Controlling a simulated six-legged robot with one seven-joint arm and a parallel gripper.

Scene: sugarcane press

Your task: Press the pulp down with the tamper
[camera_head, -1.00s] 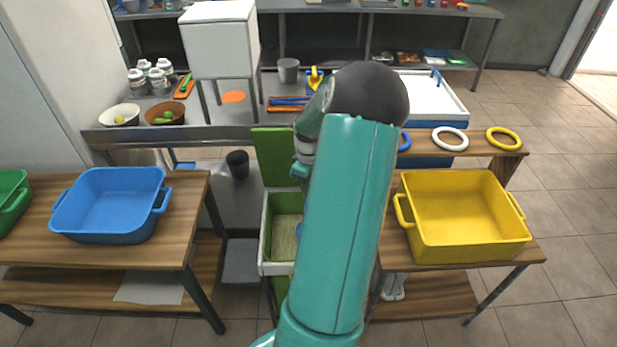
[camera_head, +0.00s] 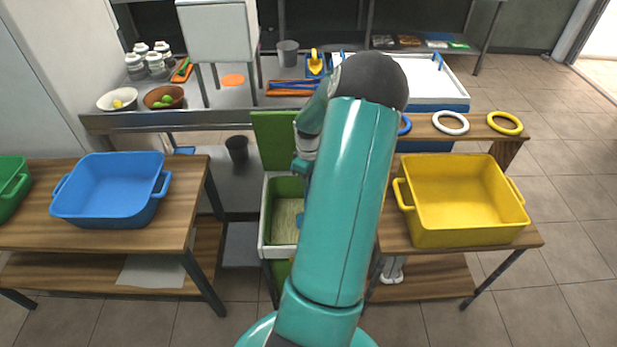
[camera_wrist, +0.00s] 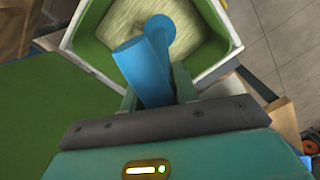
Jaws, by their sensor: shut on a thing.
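The blue tamper (camera_wrist: 143,72) is held between the fingers of my gripper (camera_wrist: 158,92) in the wrist view. Its round blue end lies over the pale pulp (camera_wrist: 110,30); I cannot tell whether it touches the pulp. The pulp lies in the green-lined box with a white rim (camera_wrist: 222,62). In the head view the box (camera_head: 262,228) stands between the two wooden tables, with pulp (camera_head: 286,222) on its floor.
A green panel (camera_head: 273,140) stands upright behind the box. A blue bin (camera_head: 110,190) is on the left table and a yellow bin (camera_head: 460,205) on the right one. Blue, white (camera_head: 451,123) and yellow rings lie on a shelf behind the yellow bin.

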